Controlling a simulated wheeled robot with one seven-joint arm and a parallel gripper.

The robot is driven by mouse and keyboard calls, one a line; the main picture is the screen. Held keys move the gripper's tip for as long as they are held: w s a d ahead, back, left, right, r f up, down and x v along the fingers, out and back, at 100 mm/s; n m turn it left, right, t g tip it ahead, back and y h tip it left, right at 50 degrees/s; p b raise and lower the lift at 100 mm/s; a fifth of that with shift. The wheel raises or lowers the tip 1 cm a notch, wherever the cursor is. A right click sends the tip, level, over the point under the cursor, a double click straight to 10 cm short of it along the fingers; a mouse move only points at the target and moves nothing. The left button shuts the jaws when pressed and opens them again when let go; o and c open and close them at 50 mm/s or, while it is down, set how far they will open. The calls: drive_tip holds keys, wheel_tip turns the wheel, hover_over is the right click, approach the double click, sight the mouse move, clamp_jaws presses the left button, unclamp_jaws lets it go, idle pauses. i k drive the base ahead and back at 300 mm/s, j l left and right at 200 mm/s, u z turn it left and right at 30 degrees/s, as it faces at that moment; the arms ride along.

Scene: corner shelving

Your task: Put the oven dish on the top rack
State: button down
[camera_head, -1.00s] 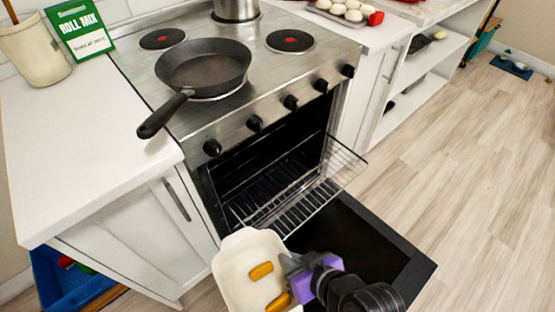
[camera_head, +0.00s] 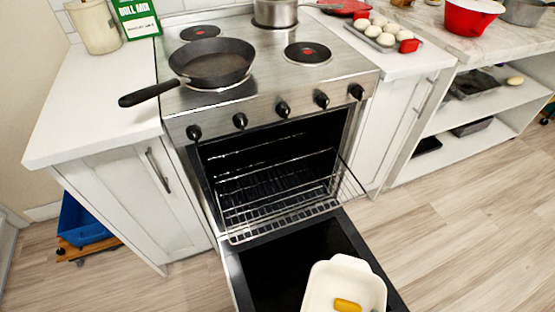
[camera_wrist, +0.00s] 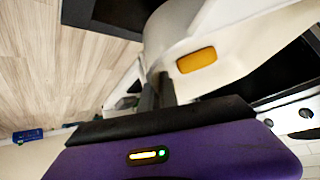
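The oven dish (camera_head: 318,290) is white, with a yellow-orange piece of food (camera_head: 347,305) inside. It is held above the open oven door (camera_head: 265,275), in front of the oven, at the bottom of the head view. In the wrist view my gripper (camera_wrist: 160,88) is shut on the dish's rim; the dish (camera_wrist: 235,62) looks tilted there because of the camera's angle. My gripper is out of the head view. A wire rack (camera_head: 285,219) is pulled partly out of the oven and looks empty. How many racks are deeper inside is hard to tell.
The stove top above holds a black frying pan (camera_head: 212,62) and a steel pot (camera_head: 276,12). Control knobs (camera_head: 282,109) stick out above the oven opening. White cabinets stand on both sides. Open wooden floor (camera_head: 470,240) lies to the right.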

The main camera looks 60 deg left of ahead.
sight(256, 170)
drive_tip(key=k+j+z, duration=0.15)
drive_tip(key=j, duration=1.7)
drive_tip(key=i+j, duration=0.05)
drive_tip(key=i, duration=0.05)
